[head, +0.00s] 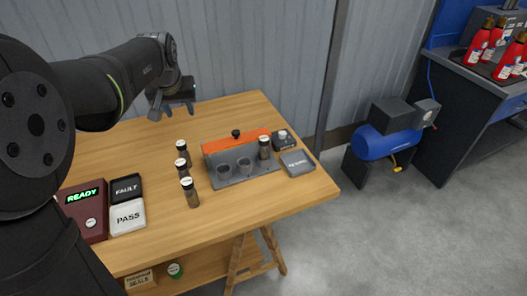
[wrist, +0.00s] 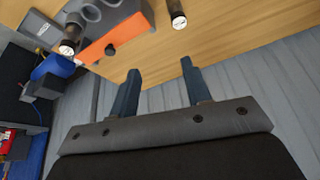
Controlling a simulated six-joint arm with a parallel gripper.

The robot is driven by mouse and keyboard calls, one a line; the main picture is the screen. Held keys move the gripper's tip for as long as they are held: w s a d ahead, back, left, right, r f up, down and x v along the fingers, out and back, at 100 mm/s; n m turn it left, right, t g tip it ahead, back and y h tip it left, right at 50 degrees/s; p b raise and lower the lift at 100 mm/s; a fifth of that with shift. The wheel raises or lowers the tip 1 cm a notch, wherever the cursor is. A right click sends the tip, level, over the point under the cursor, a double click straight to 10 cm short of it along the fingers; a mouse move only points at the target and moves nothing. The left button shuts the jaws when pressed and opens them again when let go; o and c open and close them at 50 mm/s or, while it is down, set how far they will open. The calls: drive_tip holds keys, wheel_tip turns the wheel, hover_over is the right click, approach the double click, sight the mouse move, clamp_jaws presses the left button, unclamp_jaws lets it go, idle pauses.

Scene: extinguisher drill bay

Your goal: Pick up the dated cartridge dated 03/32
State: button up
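Three dark cartridges with white caps stand upright on the wooden table in the head view: a far one (head: 183,153), a middle one (head: 182,168) and a near one (head: 190,196). Another cartridge (head: 264,150) stands in the grey and orange holder (head: 214,148). The dates are too small to read, so I cannot tell which is 03/32. My gripper (head: 174,111) is open and empty above the far side of the table, beyond the cartridges. In the wrist view, my gripper (wrist: 160,66) has its fingers apart; one loose cartridge (wrist: 178,20) and the holder's cartridge (wrist: 67,47) show ahead.
A READY box (head: 84,208), a FAULT pad (head: 127,188) and a PASS pad (head: 127,216) lie at the left. A grey labelled pad (head: 298,163) and a small dark device (head: 285,140) lie right of the holder. A corrugated wall stands behind the table.

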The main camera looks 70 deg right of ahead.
drive_tip(key=m+g+y, duration=0.2)
drive_tip(key=m+y, duration=0.2)
drive_tip(key=m, duration=0.4)
approach(262, 139)
wheel_tip(262, 139, down, 9)
drive_tip(key=shift+a+f, duration=0.1)
drive_tip(key=shift+s+d+f, duration=0.1)
drive_tip(key=shift+d+f, duration=0.1)
drive_tip(key=shift+f, duration=1.1)
drive_tip(key=shift+s+d+f, duration=0.1)
drive_tip(key=shift+d+f, duration=0.05)
drive_tip(key=shift+f, duration=1.15)
drive_tip(key=c, duration=0.9)
drive_tip(key=shift+c, duration=0.4)
drive_tip(key=shift+w+r, duration=0.1)
drive_tip(key=shift+r, duration=0.1)
